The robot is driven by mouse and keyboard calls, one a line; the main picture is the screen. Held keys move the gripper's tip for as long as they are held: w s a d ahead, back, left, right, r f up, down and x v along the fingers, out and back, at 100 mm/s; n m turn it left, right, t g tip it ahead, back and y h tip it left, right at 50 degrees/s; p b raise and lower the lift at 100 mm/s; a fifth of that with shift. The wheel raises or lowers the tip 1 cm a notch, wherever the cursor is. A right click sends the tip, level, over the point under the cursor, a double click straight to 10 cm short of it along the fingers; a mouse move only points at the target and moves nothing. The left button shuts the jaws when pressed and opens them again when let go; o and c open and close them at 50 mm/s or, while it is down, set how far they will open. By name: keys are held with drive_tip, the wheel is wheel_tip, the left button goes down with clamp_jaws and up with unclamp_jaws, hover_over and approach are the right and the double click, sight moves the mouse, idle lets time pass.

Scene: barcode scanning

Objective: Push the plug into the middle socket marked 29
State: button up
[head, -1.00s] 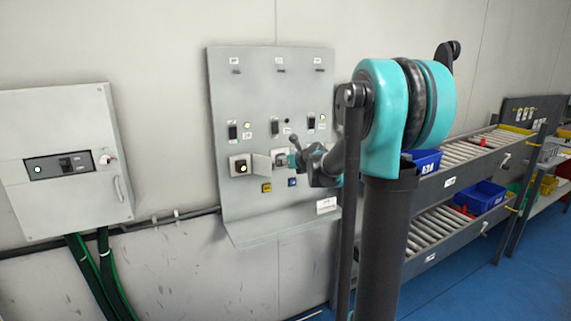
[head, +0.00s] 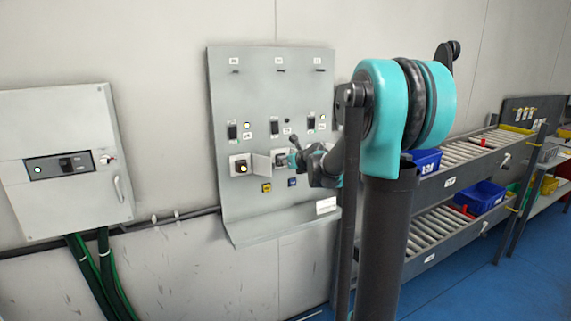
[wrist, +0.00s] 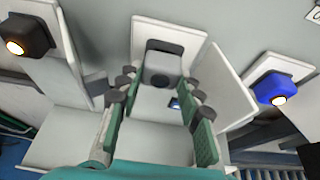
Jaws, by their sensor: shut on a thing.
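The grey wall panel (head: 225,110) carries three sockets in a row. The middle socket (head: 279,158) sits under a small label (head: 287,130), too small to read surely. In the wrist view its pale plate (wrist: 194,38) shows behind a dark grey plug (wrist: 164,62). The plug is at the plate, facing it; whether it is fully seated I cannot tell. My gripper (wrist: 160,82) has its fingers on either side of the plug, shut on it. In the head view my gripper (head: 295,160) is at the middle socket and hides the plug.
A black plug (wrist: 30,35) with a lit lamp is in the left socket; a blue plug (wrist: 278,88) with a lit lamp is at the right. Open covers (head: 262,165) stand out beside the sockets. A roller rack (head: 450,183) stands right.

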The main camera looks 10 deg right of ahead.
drive_tip(key=shift+w+a, duration=0.15)
drive_tip(key=shift+w, duration=0.35)
idle(0.3)
drive_tip(key=o, duration=1.2)
drive_tip(key=shift+c, duration=0.2)
drive_tip(key=v, duration=1.2)
drive_tip(key=shift+r, duration=0.1)
